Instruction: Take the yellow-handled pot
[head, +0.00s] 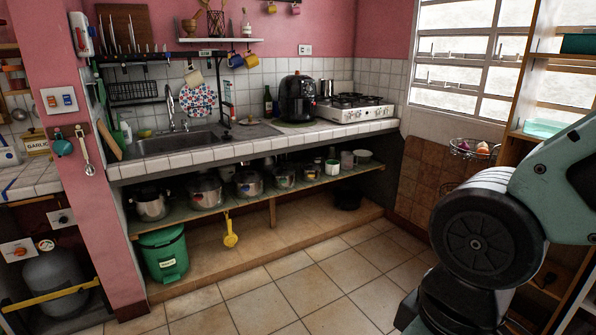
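Several metal pots stand in a row on the low open shelf (195,217) under the tiled counter. A large pot (151,207) is at the left end, then a lidded pot (205,193), then a pot with coloured marks (249,186). Two smaller pots (284,179) (312,173) stand further right. At this size I cannot tell which pot has yellow handles. My gripper is out of view; only my arm shows, large at the right, well apart from the shelf.
A yellow utensil (231,232) hangs below the shelf's front edge. A wooden shelf unit (530,75) is at the right. The tiled floor (300,285) before the counter is clear.

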